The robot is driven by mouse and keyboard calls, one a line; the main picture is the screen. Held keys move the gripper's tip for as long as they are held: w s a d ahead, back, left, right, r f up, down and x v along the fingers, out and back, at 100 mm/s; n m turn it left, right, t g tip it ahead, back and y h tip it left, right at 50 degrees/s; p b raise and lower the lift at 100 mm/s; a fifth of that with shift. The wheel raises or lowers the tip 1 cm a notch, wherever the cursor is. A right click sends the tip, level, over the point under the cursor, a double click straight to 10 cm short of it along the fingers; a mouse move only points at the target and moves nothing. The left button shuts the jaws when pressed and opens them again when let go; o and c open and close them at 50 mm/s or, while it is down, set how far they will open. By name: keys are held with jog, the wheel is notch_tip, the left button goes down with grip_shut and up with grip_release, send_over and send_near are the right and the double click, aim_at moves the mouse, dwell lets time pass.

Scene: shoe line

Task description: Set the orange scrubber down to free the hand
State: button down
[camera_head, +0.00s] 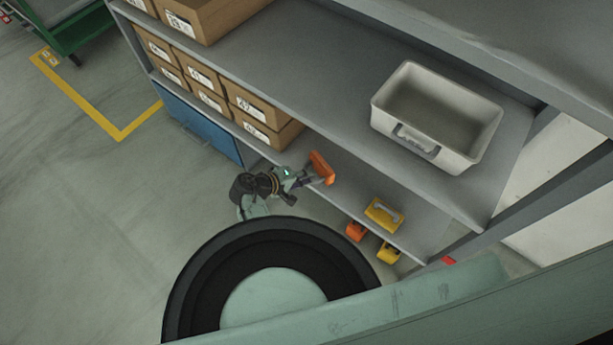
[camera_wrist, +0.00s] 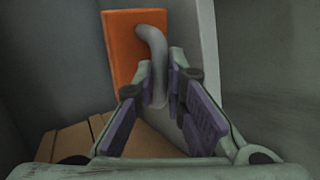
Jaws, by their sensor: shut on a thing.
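The orange scrubber (camera_head: 322,167) is an orange block with a grey curved handle. In the head view it is at the end of my gripper (camera_head: 304,178), at the front edge of the shelf unit's lower shelf (camera_head: 352,190). In the wrist view the scrubber's orange block (camera_wrist: 124,52) stands upright ahead of my gripper (camera_wrist: 160,95), and its grey handle runs down between the two fingers. My gripper is shut on that handle. The handle's lower end is partly hidden by the fingers. I cannot tell whether the scrubber touches the shelf.
A yellow scrubber (camera_head: 383,213) lies on the lower shelf to the right. Below it are another orange block (camera_head: 355,231) and a yellow one (camera_head: 389,252). A pale open bin (camera_head: 447,152) stands on the upper shelf. Brown boxes (camera_head: 262,112) fill the left side.

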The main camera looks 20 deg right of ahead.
jog(key=shift+f, duration=0.7)
jog(key=c, duration=1.7)
grip_release()
jog(key=shift+f, duration=0.1)
jog(key=shift+o, duration=0.2)
